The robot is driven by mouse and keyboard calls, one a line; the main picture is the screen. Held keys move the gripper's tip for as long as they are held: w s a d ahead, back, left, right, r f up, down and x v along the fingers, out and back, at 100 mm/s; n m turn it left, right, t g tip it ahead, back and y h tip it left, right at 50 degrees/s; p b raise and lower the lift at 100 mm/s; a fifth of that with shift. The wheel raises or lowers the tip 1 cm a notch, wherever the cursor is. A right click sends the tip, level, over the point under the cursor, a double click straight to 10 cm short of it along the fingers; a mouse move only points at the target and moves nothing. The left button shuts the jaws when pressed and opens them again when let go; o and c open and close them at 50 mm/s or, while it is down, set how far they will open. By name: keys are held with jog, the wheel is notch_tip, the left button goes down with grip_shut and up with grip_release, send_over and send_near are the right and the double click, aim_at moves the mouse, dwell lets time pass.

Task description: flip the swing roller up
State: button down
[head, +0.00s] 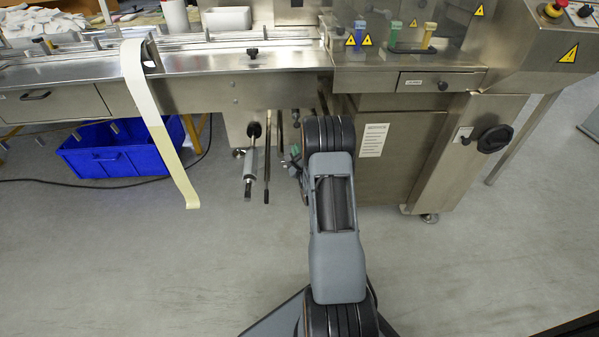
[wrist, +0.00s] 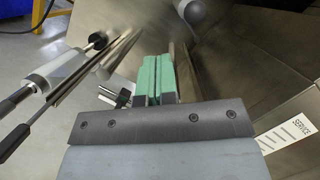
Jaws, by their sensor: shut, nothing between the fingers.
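A light grey roller (head: 250,165) with a dark end sits under the machine's front edge; I take it for the swing roller. It shows at the left of the wrist view (wrist: 62,72), sloping down to the left. My gripper (head: 295,152) is to the right of the roller, mostly hidden behind my arm in the head view. Its green fingers (wrist: 153,82) are shut against each other and empty in the wrist view. They are apart from the roller, with bars between.
A dark-tipped bar (wrist: 75,95) and a thicker metal rod (wrist: 118,55) lie between roller and fingers. A cream film strip (head: 150,115) hangs left, before a blue crate (head: 115,160). A metal cabinet (head: 385,175) stands right. The floor in front is clear.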

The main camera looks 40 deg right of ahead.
jog(key=a+p+v, duration=0.1)
jog(key=v, duration=0.7)
jog(key=shift+w+a+f, duration=0.3)
